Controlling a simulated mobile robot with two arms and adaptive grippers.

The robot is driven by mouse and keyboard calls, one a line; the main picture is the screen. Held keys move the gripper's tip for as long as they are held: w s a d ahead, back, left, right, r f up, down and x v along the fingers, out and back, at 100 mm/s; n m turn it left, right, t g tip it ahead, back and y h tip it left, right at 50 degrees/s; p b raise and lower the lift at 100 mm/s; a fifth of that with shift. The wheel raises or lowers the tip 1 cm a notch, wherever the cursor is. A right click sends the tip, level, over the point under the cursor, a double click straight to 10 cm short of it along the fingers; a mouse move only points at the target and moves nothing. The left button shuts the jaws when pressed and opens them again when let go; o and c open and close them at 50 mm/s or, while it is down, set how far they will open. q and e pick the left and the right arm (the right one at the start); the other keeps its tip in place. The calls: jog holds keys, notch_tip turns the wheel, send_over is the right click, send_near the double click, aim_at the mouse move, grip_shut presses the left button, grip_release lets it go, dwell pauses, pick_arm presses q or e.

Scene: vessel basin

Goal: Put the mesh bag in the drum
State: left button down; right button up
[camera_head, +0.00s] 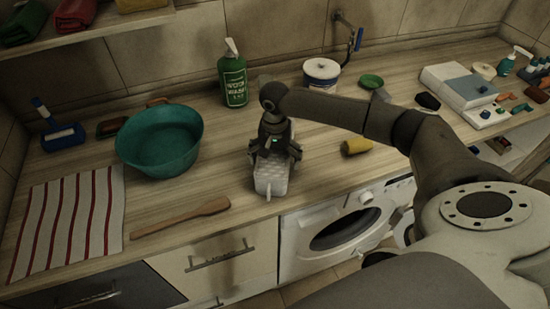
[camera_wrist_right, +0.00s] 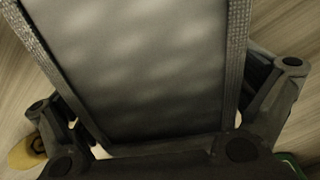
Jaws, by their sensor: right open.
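A pale grey, textured box-like item, seemingly the mesh bag (camera_head: 271,182), stands at the counter's front edge with a thin strip hanging at its front. My right gripper (camera_head: 275,155) is directly over it with open fingers. In the right wrist view the bag (camera_wrist_right: 145,65) is a grey panel with a woven-looking border, filling the space between the fingers; contact cannot be told. The drum seems to be inside the white washing machine (camera_head: 307,260) under the counter; its dark round door (camera_head: 345,230) looks shut, hiding the inside. My left gripper is not in view.
A green bottle (camera_head: 233,80) and white tub (camera_head: 321,74) stand behind. A yellow cylinder (camera_head: 356,146) lies right of the gripper.

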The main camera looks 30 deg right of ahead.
notch_tip(320, 180, up, 12)
jog(key=b, duration=0.2)
jog(key=shift+b, duration=0.4)
dwell(0.5)
